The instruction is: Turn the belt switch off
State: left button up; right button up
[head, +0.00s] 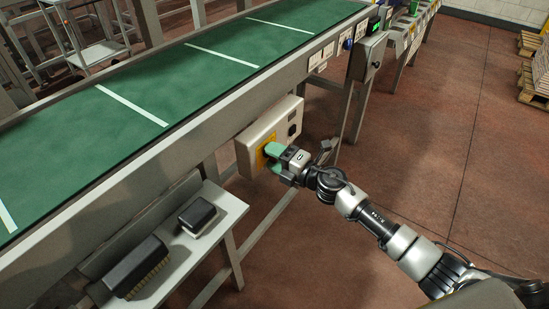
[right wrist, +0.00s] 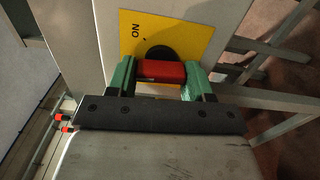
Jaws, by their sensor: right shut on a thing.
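The belt switch is a red handle (right wrist: 162,71) on a black round base, set on a yellow plate (right wrist: 190,36) with the letters "ON" beside it. The plate is on a pale control box (head: 282,124) fixed to the side of the conveyor frame. My right gripper (right wrist: 160,76) has its green fingers on both sides of the red handle and is shut on it. In the head view the right gripper (head: 272,157) covers most of the switch. The handle lies crosswise in the wrist view. My left gripper is not in view.
The green conveyor belt (head: 200,72) with white stripes runs above the box. A low shelf (head: 228,206) with dark brushes or blocks (head: 197,216) is at the lower left.

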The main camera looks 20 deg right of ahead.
jog(key=n, duration=0.2)
jog(key=n+b, duration=0.1)
jog(key=shift+f+n, duration=0.25)
jog(key=shift+n, duration=0.15)
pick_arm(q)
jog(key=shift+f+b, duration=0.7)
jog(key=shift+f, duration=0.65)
pick_arm(e)
jog(key=shift+n, duration=2)
jog(key=o, duration=0.9)
jog(key=shift+o, duration=0.2)
jog(key=shift+d, duration=0.15)
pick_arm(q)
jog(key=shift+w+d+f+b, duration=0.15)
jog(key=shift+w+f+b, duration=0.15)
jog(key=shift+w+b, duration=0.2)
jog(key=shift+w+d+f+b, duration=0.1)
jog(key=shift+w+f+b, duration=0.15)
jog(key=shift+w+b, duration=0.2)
pick_arm(e)
jog(key=v, duration=1)
jog(key=shift+s+d, duration=0.2)
jog(key=shift+s, duration=0.1)
